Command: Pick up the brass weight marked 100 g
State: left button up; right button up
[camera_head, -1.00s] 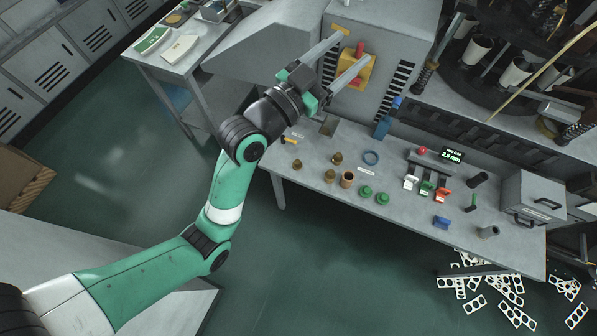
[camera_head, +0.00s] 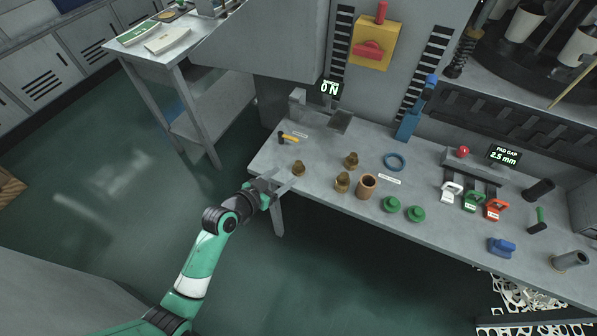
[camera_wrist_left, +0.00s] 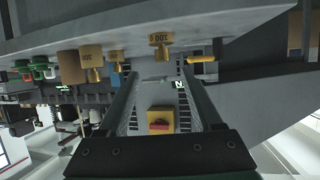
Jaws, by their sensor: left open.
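The brass weight marked 100 g (camera_head: 298,168) stands near the left front corner of the bench. In the left wrist view, which shows things upside down, its 100 g marking (camera_wrist_left: 160,39) is legible. Two other brass weights stand to its right, one farther back (camera_head: 352,160) and one nearer the front (camera_head: 343,182). My left gripper (camera_head: 281,178) is at the bench's front edge, just left of and in front of the 100 g weight. Its fingers are open and empty, apart from the weight. My right gripper is not in view.
On the bench (camera_head: 320,207), a brown cylinder (camera_head: 367,187) and two green knobbed pieces (camera_head: 391,204) stand right of the weights. A yellow-handled hammer (camera_head: 290,137) lies behind the 100 g weight.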

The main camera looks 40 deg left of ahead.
aim_at(296, 166)
pick_arm(q)
jog(key=b+x, duration=0.2)
jog(key=x, duration=0.3)
jog(key=b+x, duration=0.3)
jog(key=x, duration=0.2)
jog(key=shift+s+a+b, duration=0.1)
jog(key=shift+a+b, duration=0.1)
jog(key=shift+b, duration=0.15)
jog(key=shift+c, duration=0.2)
grip_shut()
